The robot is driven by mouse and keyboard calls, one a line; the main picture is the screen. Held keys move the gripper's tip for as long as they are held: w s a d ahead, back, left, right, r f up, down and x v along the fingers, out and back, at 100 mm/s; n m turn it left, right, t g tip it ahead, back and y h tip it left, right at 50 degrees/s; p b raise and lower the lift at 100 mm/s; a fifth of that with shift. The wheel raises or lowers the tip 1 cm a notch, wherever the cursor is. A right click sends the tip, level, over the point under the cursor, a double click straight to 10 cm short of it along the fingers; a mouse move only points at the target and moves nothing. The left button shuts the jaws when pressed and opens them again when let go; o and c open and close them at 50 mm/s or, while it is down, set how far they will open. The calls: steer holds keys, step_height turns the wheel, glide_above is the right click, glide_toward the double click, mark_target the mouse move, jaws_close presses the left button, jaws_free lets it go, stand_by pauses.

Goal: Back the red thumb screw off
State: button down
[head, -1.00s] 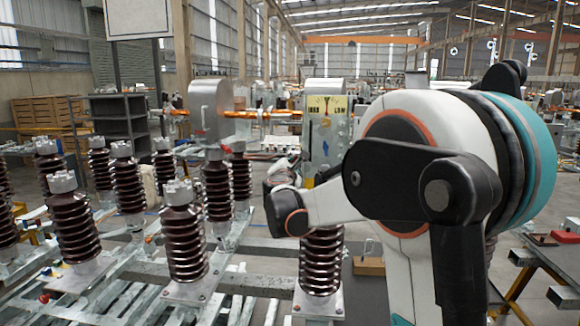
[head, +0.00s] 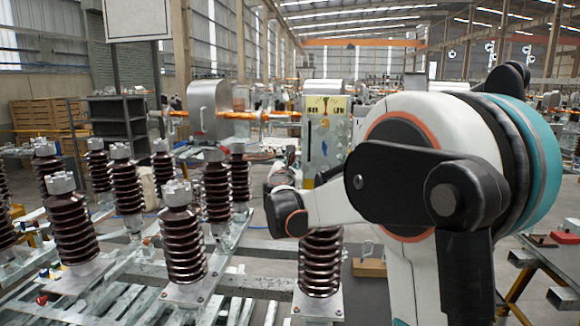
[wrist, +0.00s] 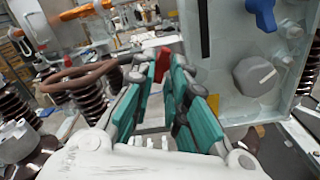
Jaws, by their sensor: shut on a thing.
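In the wrist view, the red thumb screw (wrist: 162,60) shows as a small red patch between the far ends of my gripper's teal fingers. My gripper (wrist: 166,74) is shut on it. The fingers hide most of the screw and its thread, so how far it is backed out cannot be seen. A pale metal box (wrist: 222,45) stands right of the fingers, with a blue knob (wrist: 262,14) and a grey knob (wrist: 256,76). In the head view, the box (head: 318,150) carries a yellow label (head: 325,104); my arm hides the gripper and screw.
Brown ribbed insulators (head: 185,245) stand in rows on metal frames at left and below my wrist. A brown ring-shaped handle (wrist: 85,76) lies left of the fingers in the wrist view. A table (head: 550,262) is at the right.

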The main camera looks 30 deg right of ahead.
steer(key=c, duration=1.7)
jaws_free()
steer(key=v, duration=1.2)
